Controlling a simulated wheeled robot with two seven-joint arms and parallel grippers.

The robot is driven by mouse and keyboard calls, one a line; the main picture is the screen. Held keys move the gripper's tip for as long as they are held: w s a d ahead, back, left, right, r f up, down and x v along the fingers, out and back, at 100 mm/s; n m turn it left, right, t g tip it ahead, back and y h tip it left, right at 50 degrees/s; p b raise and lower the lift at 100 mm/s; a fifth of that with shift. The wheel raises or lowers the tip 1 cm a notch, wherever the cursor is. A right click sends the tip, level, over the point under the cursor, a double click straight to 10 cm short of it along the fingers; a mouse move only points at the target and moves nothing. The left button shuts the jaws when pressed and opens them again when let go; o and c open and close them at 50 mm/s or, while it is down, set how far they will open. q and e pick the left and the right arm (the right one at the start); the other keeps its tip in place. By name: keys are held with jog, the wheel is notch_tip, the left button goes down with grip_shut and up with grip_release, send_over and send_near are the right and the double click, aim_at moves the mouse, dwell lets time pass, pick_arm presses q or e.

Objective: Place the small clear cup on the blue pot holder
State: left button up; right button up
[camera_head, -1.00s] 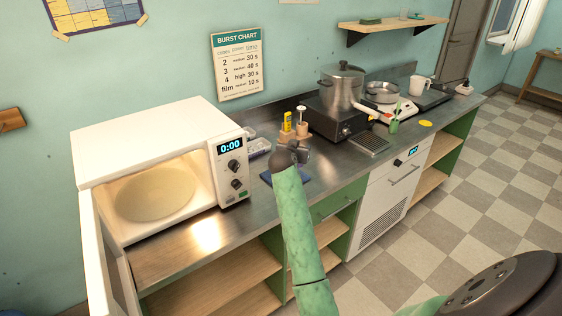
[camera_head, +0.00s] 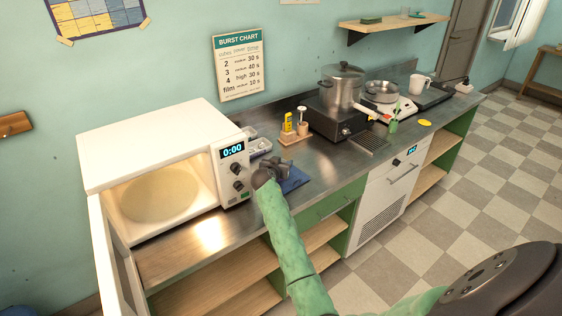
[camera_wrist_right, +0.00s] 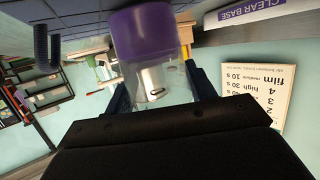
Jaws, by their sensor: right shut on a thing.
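The blue pot holder (camera_head: 294,181) lies flat on the steel counter, right of the microwave. My right gripper (camera_head: 279,165) is over its left part in the head view and hides some of it. In the right wrist view, which is upside down, my right gripper (camera_wrist_right: 160,88) is shut on the small clear cup (camera_wrist_right: 150,38). The cup is see-through near the fingers and purple towards its far end. In the head view the cup is hidden by my gripper. I cannot tell the gap between cup and pot holder. My left gripper is not in view.
The microwave (camera_head: 150,130) stands left with its door open. A steel pot (camera_head: 341,88) on a black hotplate and a scale stand farther right. A "CLEAR BASE" label (camera_wrist_right: 250,12) shows in the wrist view.

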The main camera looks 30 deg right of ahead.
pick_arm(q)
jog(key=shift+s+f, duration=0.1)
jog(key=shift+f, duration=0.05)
pick_arm(e)
jog(key=shift+f, duration=0.15)
jog(key=shift+f, duration=0.1)
jog(key=o, duration=1)
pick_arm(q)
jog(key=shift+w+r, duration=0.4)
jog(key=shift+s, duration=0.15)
